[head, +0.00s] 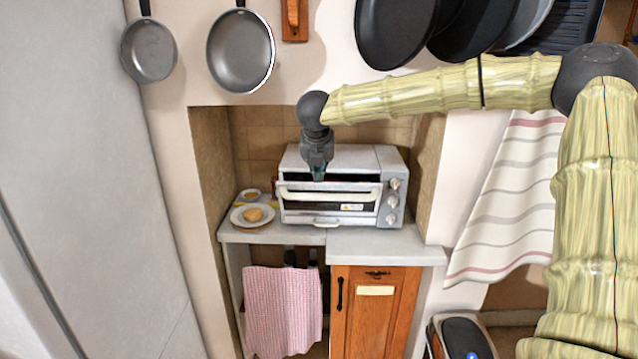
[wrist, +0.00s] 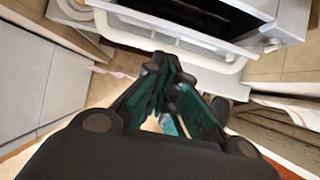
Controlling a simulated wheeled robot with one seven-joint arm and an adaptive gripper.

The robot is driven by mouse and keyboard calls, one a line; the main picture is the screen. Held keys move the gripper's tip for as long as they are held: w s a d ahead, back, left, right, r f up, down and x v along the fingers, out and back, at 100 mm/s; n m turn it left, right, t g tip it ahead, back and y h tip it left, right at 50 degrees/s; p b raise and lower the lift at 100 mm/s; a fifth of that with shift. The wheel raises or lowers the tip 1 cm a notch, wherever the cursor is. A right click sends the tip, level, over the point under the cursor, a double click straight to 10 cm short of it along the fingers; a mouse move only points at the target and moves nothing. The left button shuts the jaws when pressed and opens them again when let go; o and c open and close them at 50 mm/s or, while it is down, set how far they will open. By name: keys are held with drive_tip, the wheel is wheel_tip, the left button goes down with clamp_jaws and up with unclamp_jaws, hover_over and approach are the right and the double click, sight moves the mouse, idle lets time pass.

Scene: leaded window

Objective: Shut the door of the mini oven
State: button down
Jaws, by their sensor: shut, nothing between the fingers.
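The mini oven (head: 340,160) is a white and grey box on the counter in the niche, with knobs on the right of its front. Its door (head: 300,195) has a pale bar handle and looks partly open, tilted outward, with a dark gap above it. In the wrist view the door (wrist: 225,72) shows as a pale frame below the dark oven interior. My gripper (head: 318,174) is shut and empty, pointing down at the door's upper edge, left of its middle. In the wrist view my fingertips (wrist: 168,65) are close to the door's outer edge; contact cannot be told.
A plate with a bread roll (head: 253,214) stands left of the oven. A pink towel (head: 283,310) hangs below the counter (head: 385,240), beside a wooden cabinet (head: 375,310). Pans (head: 241,50) hang above. The niche walls (head: 432,160) stand close on both sides.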

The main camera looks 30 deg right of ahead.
drive_tip(key=s+a+f+n+g+h+b, duration=0.1)
drive_tip(key=s+a+f+n+h+b, duration=0.1)
drive_tip(key=a+f+n+h+b, duration=0.35)
drive_tip(key=s+a+f+n+g+h+b, duration=0.1)
drive_tip(key=s+a+f+n+h+b, duration=0.15)
drive_tip(key=f+h+b, duration=0.55)
drive_tip(key=w+d+h+p, duration=0.1)
drive_tip(key=w+d+p, duration=0.1)
drive_tip(key=d, duration=0.4)
drive_tip(key=w+d+m+h+p, duration=0.1)
drive_tip(key=w+d+p, duration=0.1)
drive_tip(key=d+p, duration=0.2)
drive_tip(key=shift+w+d+r+p, duration=0.15)
drive_tip(key=shift+w+d+p, duration=0.15)
drive_tip(key=shift+d, duration=1)
